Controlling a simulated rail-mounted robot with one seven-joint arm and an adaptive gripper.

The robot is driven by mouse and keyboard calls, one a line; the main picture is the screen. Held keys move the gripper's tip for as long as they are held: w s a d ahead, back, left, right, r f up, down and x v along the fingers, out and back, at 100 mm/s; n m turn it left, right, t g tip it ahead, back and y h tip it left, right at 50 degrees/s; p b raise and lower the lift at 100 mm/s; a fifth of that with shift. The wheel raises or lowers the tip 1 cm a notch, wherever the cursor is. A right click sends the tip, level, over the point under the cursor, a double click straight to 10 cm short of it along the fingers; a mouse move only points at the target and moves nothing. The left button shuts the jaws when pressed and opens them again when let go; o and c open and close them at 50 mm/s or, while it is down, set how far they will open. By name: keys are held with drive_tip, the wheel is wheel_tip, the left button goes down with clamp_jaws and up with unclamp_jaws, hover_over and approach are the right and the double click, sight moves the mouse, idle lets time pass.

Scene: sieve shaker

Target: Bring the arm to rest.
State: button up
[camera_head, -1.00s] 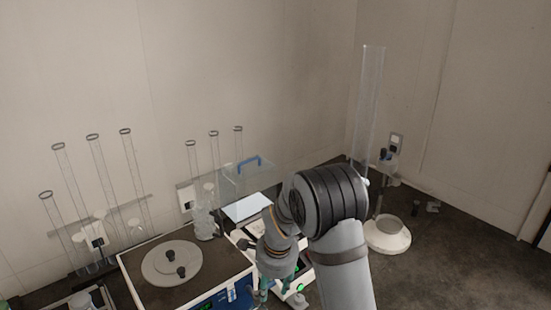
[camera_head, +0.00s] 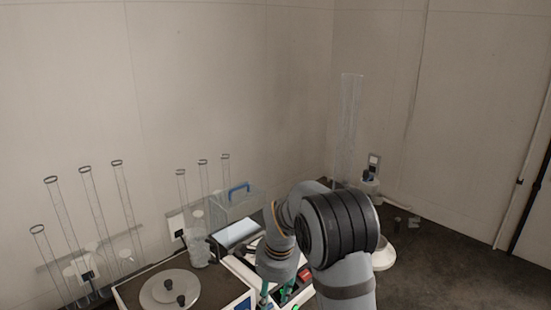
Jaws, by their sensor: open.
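My arm rises from the bottom edge and bends left. My gripper (camera_head: 274,296) points down at its end, at the bottom edge of the picture, partly cut off and partly hidden by my wrist. Its jaws are open, and I see nothing held between them. It is over or just in front of the white device with a grey display (camera_head: 236,232); I cannot tell whether it touches anything.
Tall glass cylinders (camera_head: 103,215) stand along the back wall. A tall clear tube (camera_head: 350,125) and a white round base (camera_head: 383,257) are behind my arm. The counter at right is mostly clear.

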sight(271, 308)
drive_tip(key=f, duration=0.2)
drive_tip(key=w+f, duration=0.1)
drive_tip(key=f, duration=0.3)
drive_tip(key=shift+w+f, duration=0.35)
drive_tip(key=shift+w, duration=0.05)
drive_tip(key=shift+a+f, duration=0.15)
drive_tip(key=shift+f, duration=0.2)
drive_tip(key=shift+w+f, duration=0.25)
drive_tip(key=shift+f, duration=0.35)
drive_tip(key=shift+r, duration=0.1)
